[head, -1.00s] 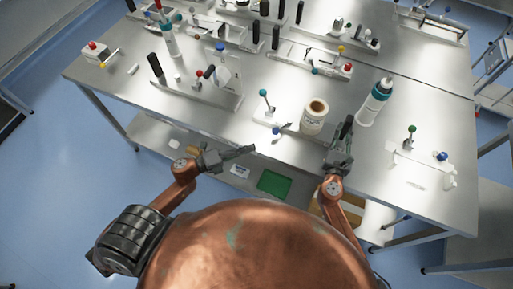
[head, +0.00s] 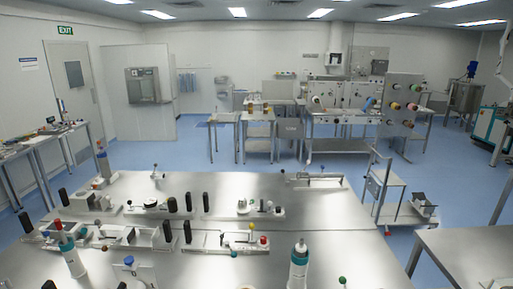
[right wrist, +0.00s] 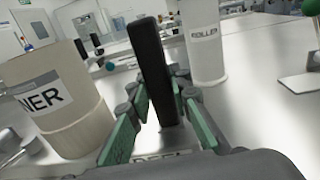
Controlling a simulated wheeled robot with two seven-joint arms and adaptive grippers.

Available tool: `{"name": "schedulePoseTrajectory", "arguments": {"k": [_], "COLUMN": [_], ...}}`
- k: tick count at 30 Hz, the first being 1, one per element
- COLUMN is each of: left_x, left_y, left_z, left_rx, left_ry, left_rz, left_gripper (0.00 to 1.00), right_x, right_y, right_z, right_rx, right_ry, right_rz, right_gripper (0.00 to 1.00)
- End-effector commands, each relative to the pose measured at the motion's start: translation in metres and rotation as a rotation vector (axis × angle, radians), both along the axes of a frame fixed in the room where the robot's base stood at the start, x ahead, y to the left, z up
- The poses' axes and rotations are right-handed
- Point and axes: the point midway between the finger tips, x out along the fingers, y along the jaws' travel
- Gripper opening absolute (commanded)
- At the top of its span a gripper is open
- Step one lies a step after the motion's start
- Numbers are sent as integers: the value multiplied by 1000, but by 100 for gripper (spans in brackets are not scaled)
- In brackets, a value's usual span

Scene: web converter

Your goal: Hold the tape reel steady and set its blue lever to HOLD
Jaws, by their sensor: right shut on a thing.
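My right gripper (right wrist: 160,130) shows in the right wrist view, its green-padded fingers shut on a black upright handle (right wrist: 150,70). A pale cylinder (right wrist: 57,95) with a label ending in "NER" and a tan lower band stands left of the fingers; it appears to be the reel. A small teal-blue knob (right wrist: 110,66) shows behind it; I cannot tell whether it belongs to the reel's lever, and no HOLD mark is readable. My left gripper is out of view. In the head view both grippers and the reel are below the frame.
A white container marked "ROLLER" (right wrist: 205,50) stands close right of the handle. A green-knobbed fixture (right wrist: 300,75) is further right. In the head view, the steel table (head: 330,225) carries several fixtures and a white-and-teal bottle (head: 299,265).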

Motion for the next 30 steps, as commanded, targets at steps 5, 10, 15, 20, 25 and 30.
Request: {"name": "schedulePoseTrajectory", "arguments": {"k": [5,10,15,20,25,30], "left_x": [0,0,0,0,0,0], "left_y": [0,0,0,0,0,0], "left_z": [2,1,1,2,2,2], "left_rx": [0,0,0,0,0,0], "left_ry": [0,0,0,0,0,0], "left_rz": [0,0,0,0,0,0], "left_gripper": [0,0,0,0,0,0], "right_x": [-1,-1,0,0,0,-9], "right_y": [-2,-2,-2,-1,-1,-1], "right_z": [-6,-6,-3,-1,1,0], "right_rx": [1,1,1,1,1,1], "right_ry": [13,11,7,3,1,2], "right_rz": [-3,-3,-3,-2,-2,-2], "right_gripper": [0,20,32,39,39,39]}}
